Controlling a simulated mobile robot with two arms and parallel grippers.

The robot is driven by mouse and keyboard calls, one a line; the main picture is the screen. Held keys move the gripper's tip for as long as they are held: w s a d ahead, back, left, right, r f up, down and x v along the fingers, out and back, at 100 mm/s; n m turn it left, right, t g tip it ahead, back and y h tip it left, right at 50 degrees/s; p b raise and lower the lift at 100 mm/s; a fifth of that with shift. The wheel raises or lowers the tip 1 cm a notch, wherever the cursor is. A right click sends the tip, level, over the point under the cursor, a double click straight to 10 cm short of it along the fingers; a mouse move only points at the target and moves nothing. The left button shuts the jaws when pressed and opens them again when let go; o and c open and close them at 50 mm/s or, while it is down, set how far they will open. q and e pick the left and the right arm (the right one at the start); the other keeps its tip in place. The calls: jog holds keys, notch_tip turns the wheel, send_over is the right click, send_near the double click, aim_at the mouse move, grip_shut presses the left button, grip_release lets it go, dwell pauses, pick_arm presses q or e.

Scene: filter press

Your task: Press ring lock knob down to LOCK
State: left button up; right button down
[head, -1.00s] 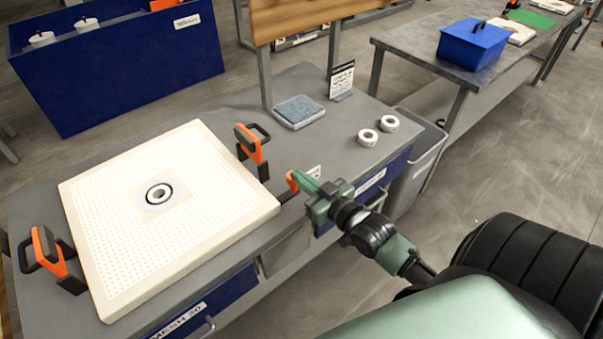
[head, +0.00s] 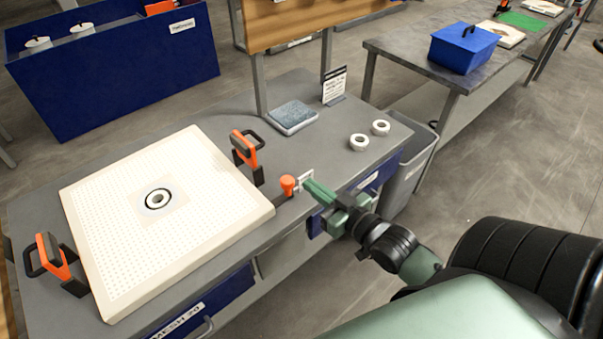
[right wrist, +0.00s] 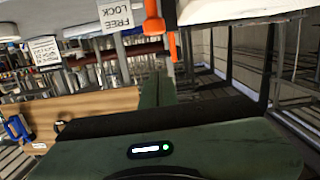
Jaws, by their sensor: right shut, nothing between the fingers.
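The orange ring lock knob (head: 288,183) sits on a dark lever at the right edge of the white perforated plate (head: 110,235). Beside it is a small white label (head: 305,179). In the right wrist view the label (right wrist: 121,15) reads FREE and LOCK upside down, and the orange knob (right wrist: 154,28) is near the top. I cannot tell which word the knob is at. My right gripper (head: 307,185) is shut and empty, just right of the knob, apparently apart from it. Its green fingers also show in the wrist view (right wrist: 156,85). My left gripper is not in view.
Two orange-handled clamps (head: 246,150) (head: 52,258) hold the plate's edges. Two white rings (head: 369,135) and a grey-blue pad (head: 292,116) lie on the grey bench (head: 220,118). A grey bin (head: 408,175) stands beyond the bench's right end.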

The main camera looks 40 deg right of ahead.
jog(key=s, duration=0.3)
jog(key=shift+s+d+r, duration=0.1)
jog(key=shift+r, duration=0.2)
dwell(0.3)
jog(key=s+f+g+h, duration=0.1)
jog(key=s+f+g, duration=0.15)
jog(key=f, duration=0.85)
jog(key=s+d+f+m+g, duration=0.1)
jog(key=s+f+g, duration=0.15)
jog(key=f, duration=0.85)
jog(key=s+f+g+h, duration=0.15)
jog(key=s+f, duration=0.25)
jog(key=f, duration=0.7)
jog(key=s+a+f+n+g, duration=0.1)
jog(key=s+a+f+g, duration=0.3)
jog(key=s+f, duration=0.6)
jog(key=s+a+f+n+g+y, duration=0.1)
jog(key=s+a+f+g, duration=0.4)
jog(key=s+f, duration=0.5)
jog(key=s+a, duration=0.1)
jog(key=s, duration=0.2)
jog(key=shift+s+a+f, duration=0.25)
jog(key=shift+s, duration=0.1)
